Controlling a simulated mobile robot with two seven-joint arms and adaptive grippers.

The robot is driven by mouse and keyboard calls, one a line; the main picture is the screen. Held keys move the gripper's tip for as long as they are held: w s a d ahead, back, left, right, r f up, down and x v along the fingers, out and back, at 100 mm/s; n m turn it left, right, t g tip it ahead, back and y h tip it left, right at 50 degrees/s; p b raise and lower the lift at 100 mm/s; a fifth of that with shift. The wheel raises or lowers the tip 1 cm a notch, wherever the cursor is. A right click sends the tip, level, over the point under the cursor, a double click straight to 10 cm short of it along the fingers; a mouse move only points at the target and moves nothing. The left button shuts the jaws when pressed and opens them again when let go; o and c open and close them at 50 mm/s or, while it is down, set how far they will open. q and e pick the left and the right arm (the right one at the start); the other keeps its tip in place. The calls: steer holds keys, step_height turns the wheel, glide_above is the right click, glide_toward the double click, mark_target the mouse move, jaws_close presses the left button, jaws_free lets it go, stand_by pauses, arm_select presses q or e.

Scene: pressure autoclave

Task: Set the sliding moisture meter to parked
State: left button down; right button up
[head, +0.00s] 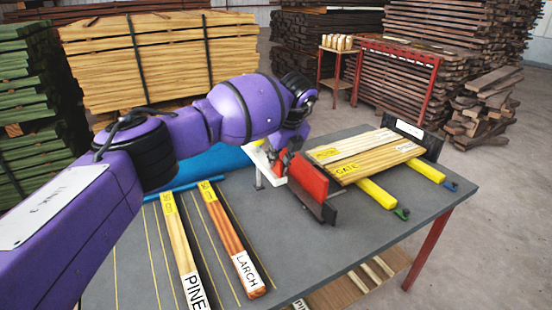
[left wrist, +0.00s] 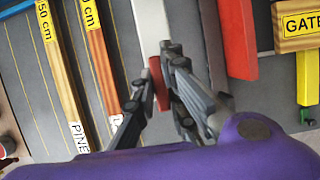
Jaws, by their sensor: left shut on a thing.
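My left gripper (head: 284,156) is at the white rail (head: 262,162) near the middle of the table. In the left wrist view my left gripper (left wrist: 158,80) is shut on a small red piece (left wrist: 157,88), which sits at the rail (left wrist: 152,25); I take this piece to be the sliding moisture meter. The fingers hide part of it. In the head view the gripper and wrist hide most of it. No mark for the parked position can be read. My right gripper is not in view.
A red panel (head: 308,178) on a dark plate stands just right of the rail. Boards, one labelled GATE (head: 347,168), lie on yellow bars (head: 377,194) farther right. PINE (head: 182,250) and LARCH (head: 232,240) strips lie at front left. The table's right front corner (head: 440,200) is clear.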

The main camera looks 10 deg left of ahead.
arm_select(q)
steer(key=c, duration=1.8)
jaws_free()
steer(key=shift+w+d+r, duration=0.1)
steer(key=shift+d, duration=0.2)
steer(key=shift+c, duration=0.2)
steer(key=shift+o, duration=0.2)
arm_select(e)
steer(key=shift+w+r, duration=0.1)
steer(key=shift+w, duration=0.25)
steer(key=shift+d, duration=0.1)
arm_select(q)
steer(key=v, duration=1.2)
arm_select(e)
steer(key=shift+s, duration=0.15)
arm_select(q)
steer(key=shift+a, duration=0.1)
